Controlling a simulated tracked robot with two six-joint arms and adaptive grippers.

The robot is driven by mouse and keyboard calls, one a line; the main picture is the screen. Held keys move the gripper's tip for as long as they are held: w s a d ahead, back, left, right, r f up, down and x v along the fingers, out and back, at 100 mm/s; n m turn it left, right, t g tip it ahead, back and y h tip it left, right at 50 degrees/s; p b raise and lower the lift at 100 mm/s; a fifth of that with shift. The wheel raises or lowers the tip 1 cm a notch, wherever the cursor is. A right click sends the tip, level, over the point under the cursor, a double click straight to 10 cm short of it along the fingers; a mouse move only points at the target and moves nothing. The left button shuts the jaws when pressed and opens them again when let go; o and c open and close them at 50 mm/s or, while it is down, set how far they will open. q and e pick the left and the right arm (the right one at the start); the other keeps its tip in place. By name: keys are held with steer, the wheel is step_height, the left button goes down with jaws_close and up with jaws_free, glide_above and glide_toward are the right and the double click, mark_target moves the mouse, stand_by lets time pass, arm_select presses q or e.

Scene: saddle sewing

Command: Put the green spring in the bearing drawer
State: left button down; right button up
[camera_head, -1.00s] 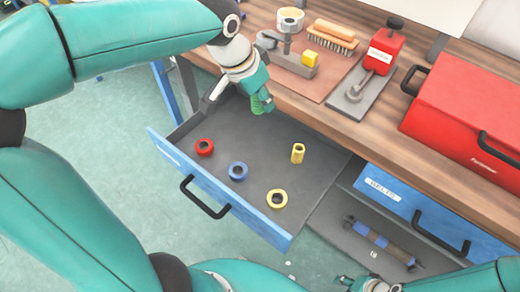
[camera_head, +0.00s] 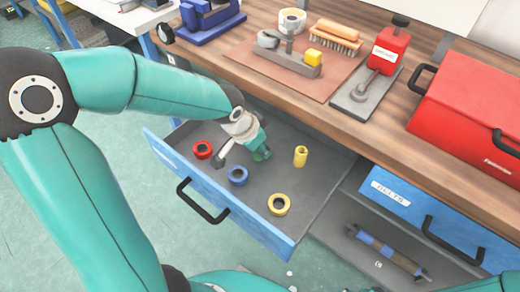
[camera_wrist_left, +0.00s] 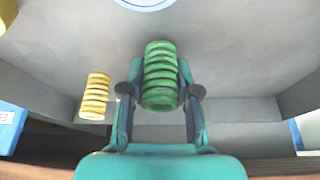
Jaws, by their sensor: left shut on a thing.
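The green spring (camera_wrist_left: 160,76) is between the fingers of my left gripper (camera_wrist_left: 160,95), which is shut on it. In the head view the green spring (camera_head: 261,155) shows at the tip of my left gripper (camera_head: 255,148), low inside the open drawer (camera_head: 318,200). I cannot tell whether it touches the drawer floor. The drawer's own label cannot be read. My right gripper is not in view; only part of my right arm shows at the bottom edge.
In the drawer lie a red ring (camera_head: 202,150), a blue ring (camera_head: 238,176), a yellow ring (camera_head: 279,204) and a yellow spring (camera_head: 300,156). The yellow spring also shows in the wrist view (camera_wrist_left: 95,97). A drawer labelled BELTS (camera_head: 400,215) is at the right. The workbench edge overhangs behind.

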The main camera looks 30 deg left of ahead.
arm_select(q)
steer(key=shift+f, duration=0.25)
steer(key=c, duration=0.8)
jaws_free()
steer(key=shift+c, duration=0.2)
steer(key=shift+s+r, duration=0.1)
steer(key=shift+r, duration=0.35)
steer(key=p+v, duration=0.2)
steer(key=v, duration=0.9)
steer(key=shift+s+p, duration=0.2)
steer(key=shift+p, duration=0.15)
steer(key=shift+a, duration=0.1)
